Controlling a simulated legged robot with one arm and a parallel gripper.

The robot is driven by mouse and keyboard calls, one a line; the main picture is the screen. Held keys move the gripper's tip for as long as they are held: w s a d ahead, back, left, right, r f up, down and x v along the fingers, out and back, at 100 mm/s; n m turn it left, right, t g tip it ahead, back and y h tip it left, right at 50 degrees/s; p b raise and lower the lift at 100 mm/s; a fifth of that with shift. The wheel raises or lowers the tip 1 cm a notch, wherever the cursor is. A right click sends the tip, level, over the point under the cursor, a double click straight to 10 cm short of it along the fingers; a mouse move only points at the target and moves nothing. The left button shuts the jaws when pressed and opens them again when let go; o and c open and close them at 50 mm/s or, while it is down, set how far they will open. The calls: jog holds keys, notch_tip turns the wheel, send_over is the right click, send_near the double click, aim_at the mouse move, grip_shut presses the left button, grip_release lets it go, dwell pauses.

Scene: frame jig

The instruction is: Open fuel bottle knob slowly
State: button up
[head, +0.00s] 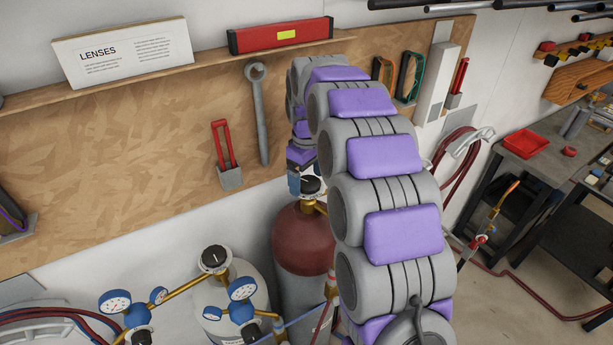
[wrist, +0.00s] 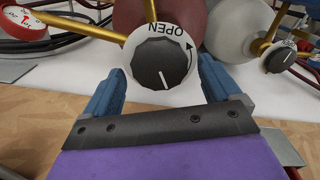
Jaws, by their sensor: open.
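The fuel bottle knob is a black ribbed dial with a white pointer line, on a white disc marked OPEN with a curved arrow. In the wrist view the knob (wrist: 161,63) sits just beyond and between the blue fingers of my gripper (wrist: 163,85), which are spread apart. I cannot tell whether either finger touches it. In the head view the knob (head: 311,185) tops the dark red bottle (head: 300,238). My gripper (head: 295,182) is beside the knob there, mostly hidden by my arm.
A grey bottle with another black knob (head: 214,259) stands to the left, with blue gauges (head: 115,302) and brass pipes close by. A wooden board (head: 120,165) with a wrench (head: 258,110) is on the wall behind. A dark workbench (head: 530,150) stands at the right.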

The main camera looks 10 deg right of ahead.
aim_at(307, 180)
notch_tip(307, 180, up, 17)
jog(key=p, duration=0.4)
dwell(0.5)
jog(key=s+f+m+b, duration=0.2)
jog(key=s+f+b, duration=0.2)
jog(key=s+f, duration=0.5)
jog(key=s+f+m+g+b, duration=0.1)
jog(key=s+f+m+b, duration=0.2)
jog(key=s+f, duration=0.6)
jog(key=s+f+m+b, duration=0.2)
jog(key=s+f+b, duration=0.5)
jog(key=s, duration=1.7)
notch_tip(307, 180, down, 3)
jog(key=shift+d+r+m+g, duration=0.1)
jog(key=shift+d+m+g, duration=0.2)
jog(key=shift+m+g, duration=0.1)
jog(key=shift+s, duration=0.1)
